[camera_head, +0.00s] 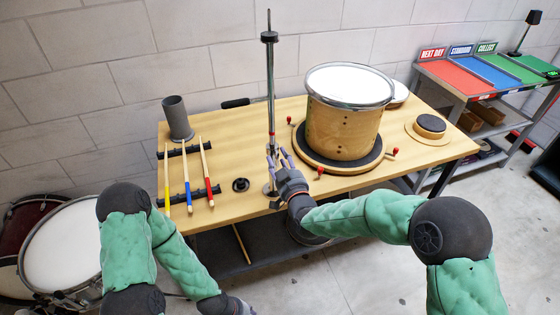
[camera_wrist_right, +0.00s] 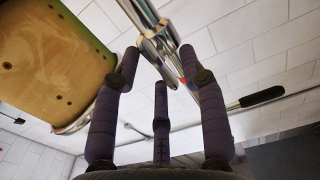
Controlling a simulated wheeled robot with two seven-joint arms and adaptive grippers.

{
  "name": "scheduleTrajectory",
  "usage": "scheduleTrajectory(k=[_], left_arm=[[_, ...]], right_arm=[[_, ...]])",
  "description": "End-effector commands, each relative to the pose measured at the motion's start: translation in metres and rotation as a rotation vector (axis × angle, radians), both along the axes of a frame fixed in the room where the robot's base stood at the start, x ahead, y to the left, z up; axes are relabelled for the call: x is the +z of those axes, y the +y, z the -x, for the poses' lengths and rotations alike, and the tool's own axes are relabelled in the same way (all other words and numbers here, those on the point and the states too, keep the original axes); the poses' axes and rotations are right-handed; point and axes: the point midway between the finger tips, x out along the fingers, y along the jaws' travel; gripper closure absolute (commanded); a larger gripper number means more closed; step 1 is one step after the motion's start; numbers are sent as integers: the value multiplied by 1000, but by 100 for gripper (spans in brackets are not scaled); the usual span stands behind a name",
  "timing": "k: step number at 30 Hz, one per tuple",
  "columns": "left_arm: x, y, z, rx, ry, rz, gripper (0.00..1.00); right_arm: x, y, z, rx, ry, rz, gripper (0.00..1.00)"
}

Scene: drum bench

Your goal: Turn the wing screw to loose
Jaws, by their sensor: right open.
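A metal stand (camera_head: 270,85) with a black top rises upright from the bench, left of the drum. My right gripper (camera_head: 277,158) is open at the stand's lower part, and its fingers hide some of it. In the right wrist view, the open fingers (camera_wrist_right: 160,68) reach up towards shiny metal stand parts (camera_wrist_right: 154,44), which pass between and behind the fingertips. I cannot clearly tell the wing screw apart from these parts, or whether a finger touches it. My left gripper (camera_head: 240,306) is low at the bottom edge, mostly cut off.
The wooden bench (camera_head: 235,128) carries a drum (camera_head: 342,128) on a round base, close right of my right gripper. Drumsticks (camera_head: 187,178) lie on a black rack at left beside a grey cup (camera_head: 178,118). A shelf with coloured trays (camera_head: 460,80) stands at right.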

Motion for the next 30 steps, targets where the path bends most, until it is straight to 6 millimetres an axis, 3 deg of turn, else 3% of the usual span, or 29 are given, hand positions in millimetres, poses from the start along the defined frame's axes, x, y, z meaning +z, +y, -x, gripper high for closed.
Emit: scheduleTrajectory(k=[2,6,20,30], left_arm=[[0,0,0,0,0,0,60],[0,0,0,0,0,0,60],[-3,0,0,0,0,0,60],[-14,0,0,0,0,0,60]], right_arm=[[0,0,0,0,0,0,63],[0,0,0,0,0,0,100],[0,0,0,-1,-20,55,100],[0,2,0,-2,-97,291,100]])
